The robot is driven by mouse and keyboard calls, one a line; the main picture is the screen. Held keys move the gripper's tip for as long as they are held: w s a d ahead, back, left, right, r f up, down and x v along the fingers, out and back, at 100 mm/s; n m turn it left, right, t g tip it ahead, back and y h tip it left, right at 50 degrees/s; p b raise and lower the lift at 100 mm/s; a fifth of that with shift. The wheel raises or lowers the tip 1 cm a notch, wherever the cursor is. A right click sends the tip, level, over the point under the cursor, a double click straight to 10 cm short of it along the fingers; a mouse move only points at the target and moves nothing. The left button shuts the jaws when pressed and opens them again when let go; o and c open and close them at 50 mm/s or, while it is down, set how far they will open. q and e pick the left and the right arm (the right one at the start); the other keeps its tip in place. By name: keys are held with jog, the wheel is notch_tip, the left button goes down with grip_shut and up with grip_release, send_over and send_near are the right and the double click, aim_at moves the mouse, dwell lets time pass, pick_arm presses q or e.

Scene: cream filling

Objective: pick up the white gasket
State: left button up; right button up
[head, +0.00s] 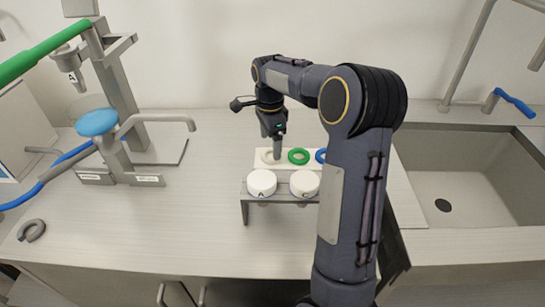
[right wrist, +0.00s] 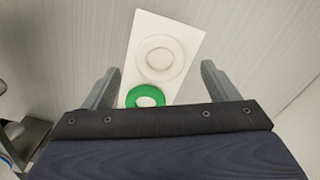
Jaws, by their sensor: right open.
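The white gasket (head: 267,157) lies at the left end of a white holder plate (head: 289,167), beside a green gasket (head: 299,151). In the right wrist view the white gasket (right wrist: 143,58) lies flat on the plate, with the green gasket (right wrist: 134,93) nearer the gripper. My right gripper (head: 277,153) points down at the white gasket and hides part of it in the head view. Its jaws (right wrist: 160,85) are open and empty, with the fingers on either side of the plate. My left gripper is not in view.
A blue gasket (head: 320,155) is partly hidden by my right arm. A grey stand (head: 283,200) with two white lidded pieces is in front of the plate. A press machine (head: 122,80) stands at left, a sink (head: 470,180) at right. A grey open ring (head: 32,230) lies front left.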

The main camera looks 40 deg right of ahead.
aim_at(270, 149)
notch_tip(270, 149, down, 4)
jog(key=shift+r, duration=0.15)
jog(key=c, duration=1.1)
jog(key=shift+o, duration=0.2)
jog(key=shift+r, duration=0.1)
